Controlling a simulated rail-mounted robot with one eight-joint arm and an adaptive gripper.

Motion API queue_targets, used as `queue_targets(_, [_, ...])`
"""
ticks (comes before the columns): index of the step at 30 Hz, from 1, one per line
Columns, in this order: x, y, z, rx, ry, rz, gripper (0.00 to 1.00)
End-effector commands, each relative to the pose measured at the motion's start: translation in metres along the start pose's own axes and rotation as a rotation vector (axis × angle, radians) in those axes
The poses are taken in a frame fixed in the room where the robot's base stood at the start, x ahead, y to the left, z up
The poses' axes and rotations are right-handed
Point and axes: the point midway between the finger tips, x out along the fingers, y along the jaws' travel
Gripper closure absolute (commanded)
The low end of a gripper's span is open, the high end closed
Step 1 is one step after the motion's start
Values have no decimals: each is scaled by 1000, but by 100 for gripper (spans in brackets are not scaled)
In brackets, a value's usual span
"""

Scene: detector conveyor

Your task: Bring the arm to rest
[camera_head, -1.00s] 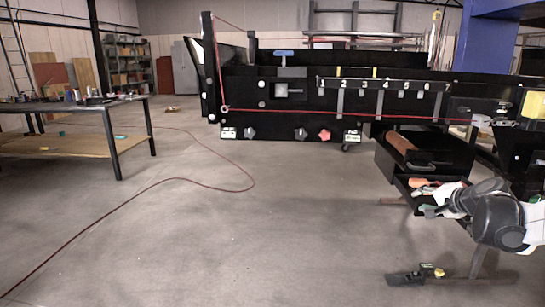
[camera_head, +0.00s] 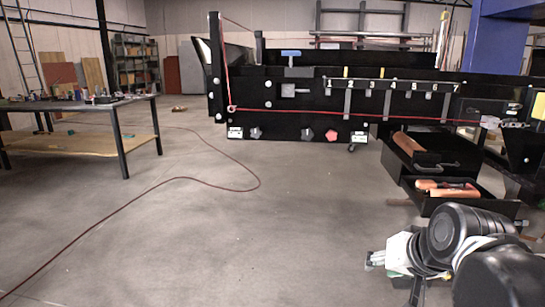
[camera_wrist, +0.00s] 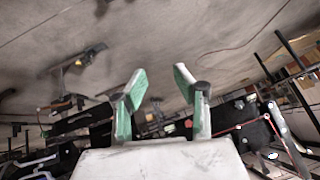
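My gripper (camera_head: 380,260) is at the lower right of the head view, low in front of the open drawers and apart from them. My arm's dark links fill the corner beside it. In the wrist view my gripper (camera_wrist: 160,78) shows two green-padded fingers spread apart. Nothing is between them, and bare floor shows beyond the tips.
A black conveyor frame (camera_head: 300,128) with numbered hooks spans the back. Two open drawers, an upper one (camera_head: 450,158) and a lower one (camera_head: 500,205), hold orange items. A workbench (camera_head: 120,107) stands left. A red cable (camera_head: 170,178) crosses the otherwise clear floor (camera_head: 240,240).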

Motion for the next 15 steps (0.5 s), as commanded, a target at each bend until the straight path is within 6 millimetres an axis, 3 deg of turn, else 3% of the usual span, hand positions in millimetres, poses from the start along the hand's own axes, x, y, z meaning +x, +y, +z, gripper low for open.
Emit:
queue_targets(1, [-5,-2,16,-40,-9,9,72])
queue_targets(6, [-17,-3,53,-146,-27,43,72])
queue_targets(14, [-27,2,95,-270,-46,84,72])
queue_targets(15, [-33,1,90,-273,-46,86,72])
